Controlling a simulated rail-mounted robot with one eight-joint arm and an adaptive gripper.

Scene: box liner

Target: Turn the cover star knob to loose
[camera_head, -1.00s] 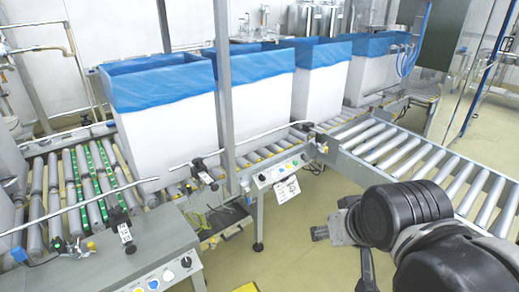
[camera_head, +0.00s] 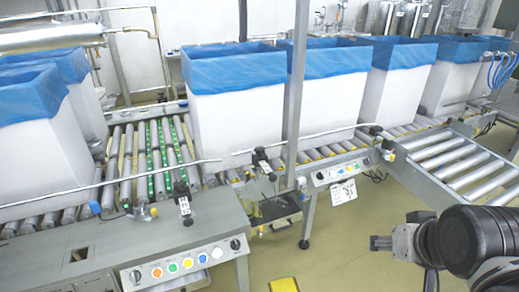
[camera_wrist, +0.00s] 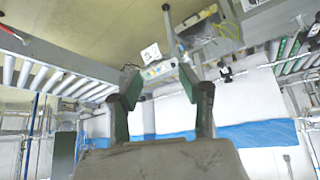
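I cannot tell for sure which part is the cover star knob. Small black knob-like fittings sit along the rail: one black fitting (camera_head: 180,188) above the left control bench, another black fitting (camera_head: 260,154) near the grey post, and a third black fitting (camera_head: 375,130) to the right. Their shapes are too small to read. My gripper (camera_head: 380,243) is at the lower right of the head view, over the floor and well apart from them. In the wrist view my gripper (camera_wrist: 160,84) has its two fingers spread, with nothing between them.
White boxes with blue liners (camera_head: 236,68) stand on the roller conveyor (camera_head: 150,150). The control bench (camera_head: 100,240) carries coloured buttons and a black dial (camera_head: 235,244). A grey post (camera_head: 294,90) rises in the middle. A roller branch (camera_head: 450,160) lies right. The floor (camera_head: 350,265) before my gripper is clear.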

